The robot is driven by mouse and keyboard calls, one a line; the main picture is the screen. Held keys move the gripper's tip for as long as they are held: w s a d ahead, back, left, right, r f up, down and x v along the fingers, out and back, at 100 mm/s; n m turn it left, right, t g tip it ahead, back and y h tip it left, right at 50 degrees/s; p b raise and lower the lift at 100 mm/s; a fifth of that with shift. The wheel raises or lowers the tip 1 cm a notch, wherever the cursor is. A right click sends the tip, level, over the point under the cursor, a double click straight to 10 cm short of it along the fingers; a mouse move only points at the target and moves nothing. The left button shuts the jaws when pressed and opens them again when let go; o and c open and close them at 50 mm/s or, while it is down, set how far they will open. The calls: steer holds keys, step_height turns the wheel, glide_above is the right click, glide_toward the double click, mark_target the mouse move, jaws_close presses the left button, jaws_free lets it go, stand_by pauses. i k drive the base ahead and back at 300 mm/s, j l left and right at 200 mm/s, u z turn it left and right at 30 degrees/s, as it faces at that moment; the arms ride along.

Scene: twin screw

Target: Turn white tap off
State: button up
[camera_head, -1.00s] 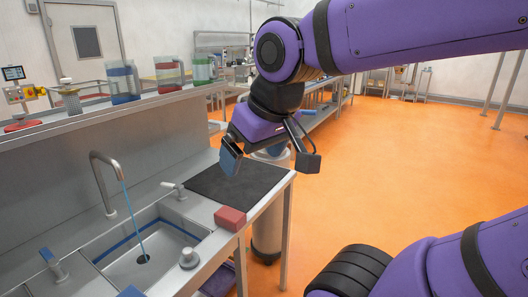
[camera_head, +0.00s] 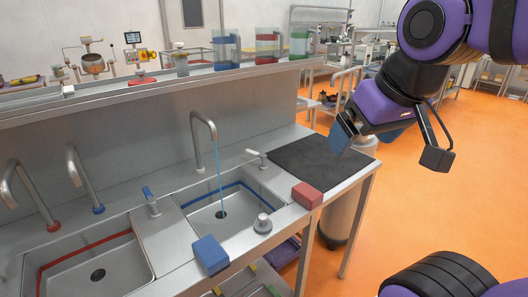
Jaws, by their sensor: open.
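The white tap lever (camera_head: 256,156) stands on the counter at the back right of the blue-lined sink (camera_head: 262,200). A steel spout (camera_head: 197,140) behind this sink pours a thin blue stream of water (camera_head: 219,180) toward its drain. My gripper (camera_head: 350,138) is open and empty, with blue finger pads. It hangs above the black mat, to the right of the white lever and apart from it. Part of the far finger is hidden behind the hand.
A blue-handled lever (camera_head: 150,200) stands left of the sink. A red-lined sink (camera_head: 90,262) lies further left. A red block (camera_head: 307,195), a blue block (camera_head: 210,255) and a steel knob (camera_head: 262,223) sit along the front edge. The black mat (camera_head: 310,162) is bare.

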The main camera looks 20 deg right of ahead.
mark_target(263, 157)
steer(key=i+l+u, duration=0.55)
steer(key=l, duration=0.4)
steer(key=i, duration=0.1)
